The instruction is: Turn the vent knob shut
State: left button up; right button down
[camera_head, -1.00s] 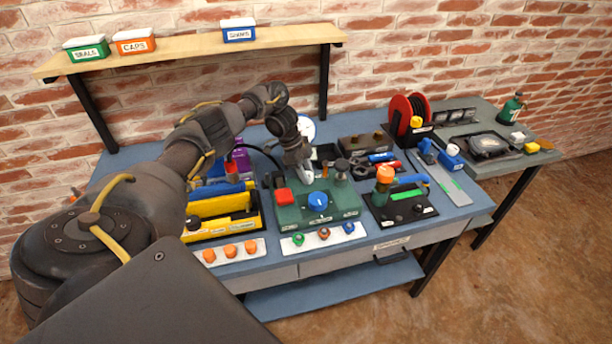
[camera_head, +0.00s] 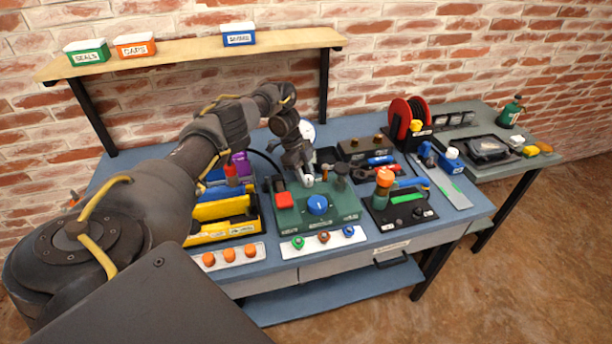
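A green control box (camera_head: 290,221) stands on the blue workbench. The labels are too small to read, so I cannot tell which knob is the vent knob. My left gripper (camera_head: 307,181) points down just behind the blue knob, over the back of the box. Its fingers are small and partly hidden, and contact cannot be made out. My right gripper is not in view.
A yellow bin (camera_head: 222,230) stands left of the box. A black panel with an orange-topped part (camera_head: 384,178) stands right. Small coloured knobs on a white strip (camera_head: 311,244) lie in front. A red reel (camera_head: 401,117) is farther back. A wooden shelf (camera_head: 190,51) hangs above.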

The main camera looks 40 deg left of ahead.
pick_arm(q)
jog(key=o, duration=0.4)
jog(key=p+v, duration=0.1)
jog(key=v, duration=0.9)
jog(key=shift+a+r, duration=0.15)
jog(key=shift+r, duration=0.2)
jog(key=shift+r, duration=0.1)
